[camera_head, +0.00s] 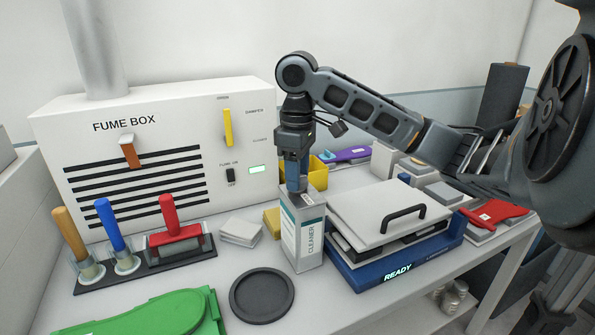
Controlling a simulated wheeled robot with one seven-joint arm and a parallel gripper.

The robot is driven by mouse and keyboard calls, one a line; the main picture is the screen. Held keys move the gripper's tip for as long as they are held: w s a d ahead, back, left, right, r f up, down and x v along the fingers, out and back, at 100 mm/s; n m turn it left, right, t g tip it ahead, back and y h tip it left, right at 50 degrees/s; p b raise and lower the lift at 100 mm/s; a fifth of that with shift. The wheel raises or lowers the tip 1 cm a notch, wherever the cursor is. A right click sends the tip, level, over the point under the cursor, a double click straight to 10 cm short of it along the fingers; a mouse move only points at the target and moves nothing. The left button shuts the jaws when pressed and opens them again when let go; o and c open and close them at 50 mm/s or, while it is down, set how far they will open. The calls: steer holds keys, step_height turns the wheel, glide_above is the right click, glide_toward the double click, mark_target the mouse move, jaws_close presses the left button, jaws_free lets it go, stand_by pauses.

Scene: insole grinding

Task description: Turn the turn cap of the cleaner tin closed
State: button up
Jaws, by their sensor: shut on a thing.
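The cleaner tin (306,238) stands upright on the worktable, a grey rectangular tin with a white and teal label reading CLEANER. My gripper (296,184) points straight down over the top of the tin, with its fingers at the turn cap. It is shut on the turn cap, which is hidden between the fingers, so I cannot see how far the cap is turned.
The fume box (150,205) stands behind left. A black round dish (262,296) lies in front left of the tin. A blue machine (395,262) with a READY display and white lid stands close on the right. A yellow bin (317,174) is behind. Handled tools (178,240) stand left.

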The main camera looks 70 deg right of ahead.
steer(key=o, duration=1.1)
steer(key=shift+c, duration=0.2)
steer(key=shift+r, duration=0.1)
step_height(320, 180, up, 8)
steer(key=shift+f+b, duration=0.2)
steer(key=shift+b, duration=0.1)
